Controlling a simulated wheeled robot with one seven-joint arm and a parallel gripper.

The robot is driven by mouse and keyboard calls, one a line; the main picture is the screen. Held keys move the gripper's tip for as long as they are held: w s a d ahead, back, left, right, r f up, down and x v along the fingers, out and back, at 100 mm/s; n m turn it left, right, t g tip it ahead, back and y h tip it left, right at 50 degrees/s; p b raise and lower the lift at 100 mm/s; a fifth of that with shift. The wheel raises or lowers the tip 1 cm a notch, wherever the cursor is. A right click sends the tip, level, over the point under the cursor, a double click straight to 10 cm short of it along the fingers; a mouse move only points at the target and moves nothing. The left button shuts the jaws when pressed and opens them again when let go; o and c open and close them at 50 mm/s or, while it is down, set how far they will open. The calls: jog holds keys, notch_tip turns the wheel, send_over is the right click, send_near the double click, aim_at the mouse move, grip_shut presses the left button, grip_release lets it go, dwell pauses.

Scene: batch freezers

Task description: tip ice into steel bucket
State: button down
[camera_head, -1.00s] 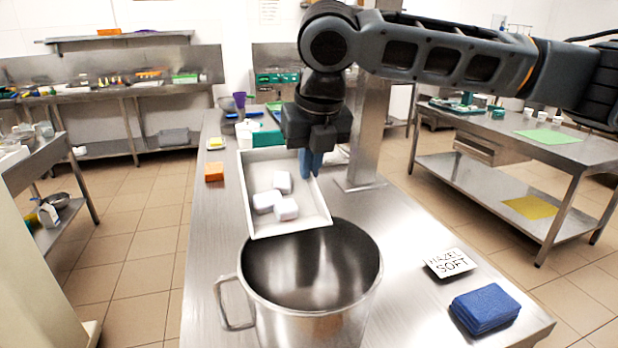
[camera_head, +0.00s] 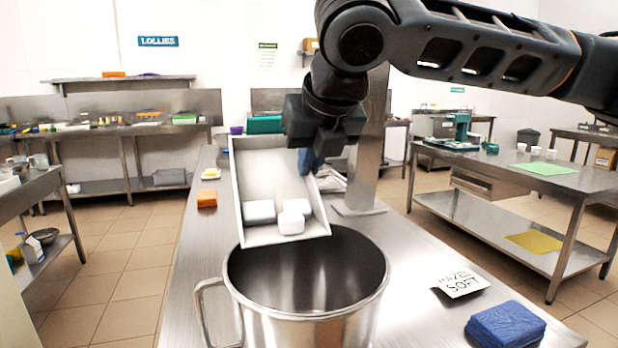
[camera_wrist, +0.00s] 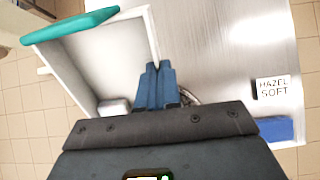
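A white tray (camera_head: 247,180) hangs tilted steeply above the steel bucket (camera_head: 300,318), its low front edge over the bucket's back rim. Several pale ice blocks (camera_head: 292,222) lie bunched at that low end, still inside the tray. My gripper (camera_head: 312,160) has blue fingers at the tray's right wall. In the wrist view the fingers (camera_wrist: 157,72) are close together on that wall, and one ice block (camera_wrist: 113,106) shows beside them. A teal strip (camera_wrist: 70,26) runs along the tray's other end, seemingly attached. The bucket is upright with a side handle; the visible part of its inside looks empty.
A card reading "Hazel Soft" (camera_head: 462,283) and a blue folded cloth (camera_head: 506,325) lie right of the bucket. An orange block (camera_head: 207,198) sits at the table's left. A steel post (camera_head: 372,150) rises behind the bucket.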

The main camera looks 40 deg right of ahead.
jog(key=shift+s+a+r+t+h+b, duration=0.3)
jog(key=shift+s+t+b, duration=0.6)
jog(key=shift+b, duration=0.75)
jog(key=shift+s+a+r+t+h+b, duration=0.15)
jog(key=shift+s+a+t+h+b, duration=0.15)
jog(key=shift+s+t+b, duration=0.95)
jog(key=shift+s+a+r+t+h+b, duration=0.3)
jog(key=shift+t+b, duration=0.45)
jog(key=shift+b, duration=1.25)
jog(key=shift+s+a+r+t+h+b, duration=0.15)
jog(key=shift+s+r+t+h+b, duration=0.2)
jog(key=shift+s+t+b, duration=0.6)
jog(key=shift+w+g, duration=0.2)
jog(key=shift+g, duration=0.05)
jog(key=shift+r, duration=0.1)
